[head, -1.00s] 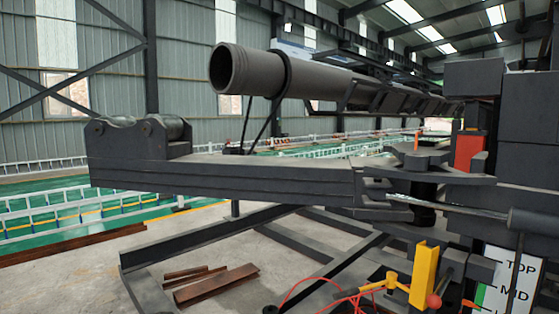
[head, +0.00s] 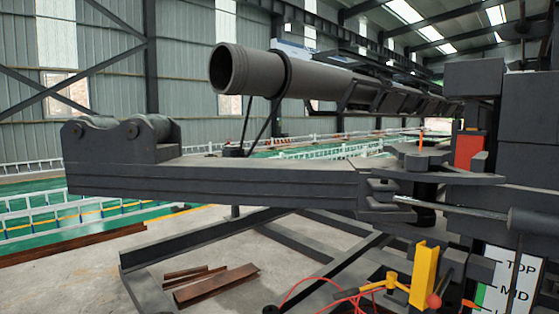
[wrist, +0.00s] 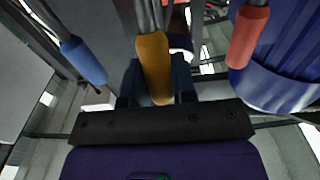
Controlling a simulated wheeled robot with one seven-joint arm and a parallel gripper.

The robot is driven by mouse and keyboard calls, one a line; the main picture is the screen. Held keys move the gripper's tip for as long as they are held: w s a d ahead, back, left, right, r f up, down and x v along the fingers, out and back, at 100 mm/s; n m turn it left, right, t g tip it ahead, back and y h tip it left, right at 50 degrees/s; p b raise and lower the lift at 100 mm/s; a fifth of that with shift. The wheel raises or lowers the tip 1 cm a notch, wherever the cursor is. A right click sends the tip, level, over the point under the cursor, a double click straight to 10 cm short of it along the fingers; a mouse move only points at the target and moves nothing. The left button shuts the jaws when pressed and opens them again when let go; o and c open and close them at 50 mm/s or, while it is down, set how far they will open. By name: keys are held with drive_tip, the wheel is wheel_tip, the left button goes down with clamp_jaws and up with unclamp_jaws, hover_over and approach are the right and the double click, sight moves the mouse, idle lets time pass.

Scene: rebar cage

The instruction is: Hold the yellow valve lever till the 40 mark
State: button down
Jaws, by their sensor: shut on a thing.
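The yellow valve lever (wrist: 153,58) has a thick yellow-orange grip and stands in the middle of the wrist view. My gripper (wrist: 157,86) is shut on it, with one dark finger on each side of the grip's lower part. A blue-handled lever (wrist: 84,60) is to the left and a red-handled lever (wrist: 248,37) to the right, both apart from my fingers. My gripper does not show in the head view. An orange pointer (head: 421,138) stands on the pivot of the dark swing arm (head: 215,180). I cannot read a 40 mark in either view.
The swing arm carries two rollers (head: 130,131) at its left end. A large dark pipe (head: 330,77) lies behind it. A white board (head: 519,270) reading TOP and MID stands at lower right, beside a yellow post (head: 424,275). Rusty steel pieces (head: 215,287) lie on the floor.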

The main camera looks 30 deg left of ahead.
drive_tip(key=shift+d+r, duration=0.1)
drive_tip(key=shift+w+d+r+g, duration=0.15)
drive_tip(key=shift+w+r+g, duration=0.05)
drive_tip(key=shift+w+g, duration=0.4)
drive_tip(key=shift+w+d+r+g, duration=0.2)
drive_tip(key=shift+w+g, duration=0.3)
drive_tip(key=shift+w, duration=0.2)
drive_tip(key=c, duration=1)
unclamp_jaws()
drive_tip(key=shift+s+f, duration=0.1)
drive_tip(key=shift+a, duration=0.1)
drive_tip(key=shift+s, duration=0.1)
drive_tip(key=v, duration=0.9)
